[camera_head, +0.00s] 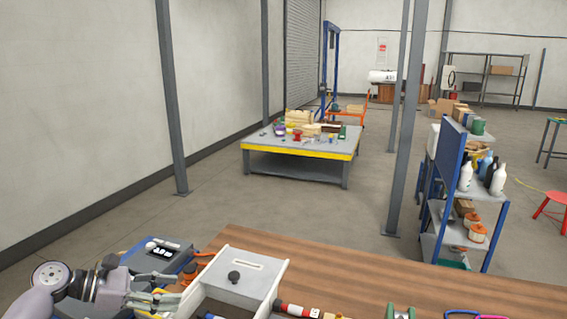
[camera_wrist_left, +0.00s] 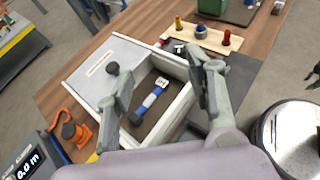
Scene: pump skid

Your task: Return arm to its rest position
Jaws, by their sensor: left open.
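My left gripper (camera_head: 172,288) is at the lower left of the head view, beside the left side of a grey-white box (camera_head: 190,297). Its two fingers are apart with nothing between them. In the left wrist view, my left gripper (camera_wrist_left: 158,75) shows its fingers spread above the box (camera_wrist_left: 178,112). The box's lid (camera_wrist_left: 105,68), with a dark knob, is slid partly off.
The box stands on a wooden workbench (camera_head: 330,262). A blue meter (camera_head: 155,252) and an orange clamp-like tool (camera_wrist_left: 75,130) are close to the left gripper. A wooden peg board (camera_wrist_left: 205,35) is beyond the box. A shelf rack (camera_head: 450,195) stands beyond the bench.

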